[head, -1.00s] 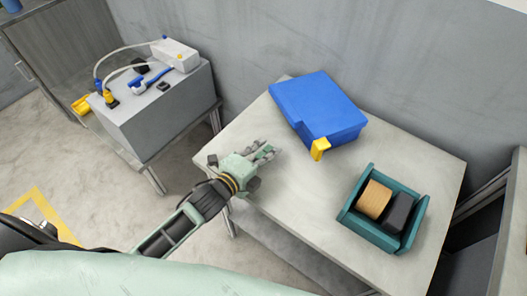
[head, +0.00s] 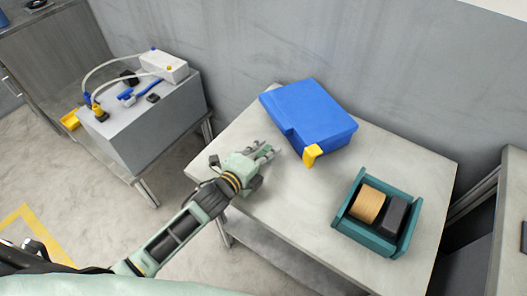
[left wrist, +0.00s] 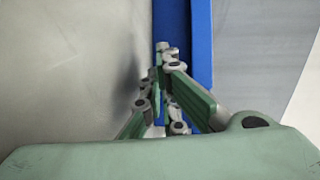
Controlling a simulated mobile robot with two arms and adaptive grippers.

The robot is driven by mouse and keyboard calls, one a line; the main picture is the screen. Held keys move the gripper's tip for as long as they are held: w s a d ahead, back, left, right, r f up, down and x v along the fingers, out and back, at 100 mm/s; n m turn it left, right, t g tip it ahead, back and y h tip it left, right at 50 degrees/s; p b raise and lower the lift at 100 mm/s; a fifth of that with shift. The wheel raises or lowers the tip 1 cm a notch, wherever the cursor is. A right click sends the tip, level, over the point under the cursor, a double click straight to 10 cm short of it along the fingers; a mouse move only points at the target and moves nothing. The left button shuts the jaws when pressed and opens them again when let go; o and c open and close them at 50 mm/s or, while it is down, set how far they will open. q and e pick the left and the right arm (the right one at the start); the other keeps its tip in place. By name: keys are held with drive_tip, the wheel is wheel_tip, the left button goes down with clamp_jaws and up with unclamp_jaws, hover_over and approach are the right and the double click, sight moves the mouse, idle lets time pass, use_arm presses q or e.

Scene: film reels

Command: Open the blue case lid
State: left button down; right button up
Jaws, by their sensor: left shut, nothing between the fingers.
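The blue case (head: 312,112) sits on the pale table (head: 290,205) near its back edge, with its lid closed. A yellow latch or handle (head: 312,154) sticks out from its front lower side. My left gripper (head: 270,151) is shut and empty, to the left of the case and the yellow piece, above the table. In the left wrist view the shut fingers (left wrist: 163,75) point towards the blue case (left wrist: 203,40), which fills a strip at the top. I cannot tell whether the fingertips touch it. My right gripper is not in view.
A teal open box (head: 347,227) with a tan roll (head: 367,204) and a dark block (head: 391,214) stands at the table's front right. A grey cabinet (head: 150,125) with cables and a white box stands at the left.

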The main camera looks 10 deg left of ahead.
use_arm(q)
drive_tip(key=shift+w+d, duration=0.25)
drive_tip(key=shift+w, duration=0.45)
drive_tip(key=shift+r+b+x, duration=0.25)
drive_tip(key=shift+b+x, duration=0.05)
drive_tip(key=shift+x, duration=0.8)
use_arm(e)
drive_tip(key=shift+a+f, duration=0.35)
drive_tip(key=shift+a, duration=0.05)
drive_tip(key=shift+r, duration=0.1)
use_arm(q)
drive_tip(key=shift+s, duration=0.1)
drive_tip(key=r+p, duration=0.3)
drive_tip(key=d+r+p, duration=0.1)
drive_tip(key=r+p, duration=0.2)
drive_tip(key=w+r+p, duration=0.1)
drive_tip(key=r+p, duration=0.2)
drive_tip(key=shift+w+d+r, duration=0.1)
drive_tip(key=shift+d+r, duration=0.2)
drive_tip(key=shift+f, duration=0.1)
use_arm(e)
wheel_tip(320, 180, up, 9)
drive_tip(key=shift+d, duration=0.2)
